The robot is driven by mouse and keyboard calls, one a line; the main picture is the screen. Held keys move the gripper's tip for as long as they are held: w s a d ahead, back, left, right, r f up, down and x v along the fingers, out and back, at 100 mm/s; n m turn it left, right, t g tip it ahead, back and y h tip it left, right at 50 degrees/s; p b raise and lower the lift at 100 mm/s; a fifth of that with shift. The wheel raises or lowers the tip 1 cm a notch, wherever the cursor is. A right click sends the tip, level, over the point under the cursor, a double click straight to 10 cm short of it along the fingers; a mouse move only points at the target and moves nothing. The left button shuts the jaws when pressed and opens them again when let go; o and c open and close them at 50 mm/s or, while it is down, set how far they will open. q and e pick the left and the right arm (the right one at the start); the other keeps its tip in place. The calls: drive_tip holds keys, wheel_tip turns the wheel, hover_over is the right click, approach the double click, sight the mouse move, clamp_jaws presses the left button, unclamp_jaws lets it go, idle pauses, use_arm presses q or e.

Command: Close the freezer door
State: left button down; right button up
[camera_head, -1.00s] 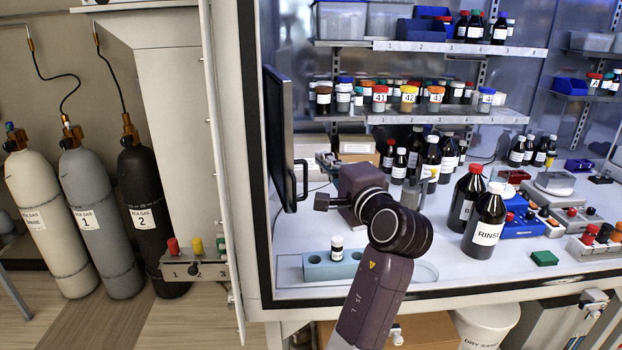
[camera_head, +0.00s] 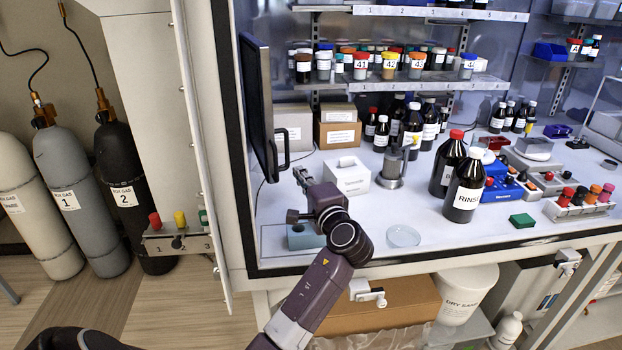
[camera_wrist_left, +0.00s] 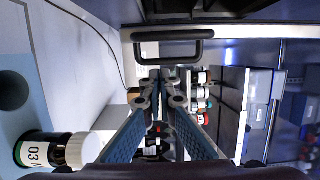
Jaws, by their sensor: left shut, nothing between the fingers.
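The freezer door (camera_head: 258,105) is a dark upright panel at the left inside the cabinet, standing open and seen nearly edge-on. Its black bar handle (camera_head: 281,150) faces right. In the left wrist view the handle (camera_wrist_left: 172,34) lies across the top, beyond the fingertips. My left gripper (camera_head: 302,178) is just below and right of the handle, apart from it in the picture. In the left wrist view its fingers (camera_wrist_left: 160,80) meet at the tips with nothing between them. My right gripper does not show.
A white box (camera_head: 346,176), a dish (camera_head: 403,236) and dark bottles (camera_head: 463,190) stand to the right. The cabinet's front edge (camera_head: 400,255) runs below.

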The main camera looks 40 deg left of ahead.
use_arm(q)
drive_tip(key=s+a+p, duration=0.1)
drive_tip(key=s+a, duration=0.1)
drive_tip(key=shift+s, duration=0.3)
drive_tip(key=s+a, duration=0.1)
drive_tip(key=s, duration=0.1)
drive_tip(key=s+a+p, duration=0.1)
drive_tip(key=shift+s+a, duration=0.35)
drive_tip(key=shift+w, duration=0.1)
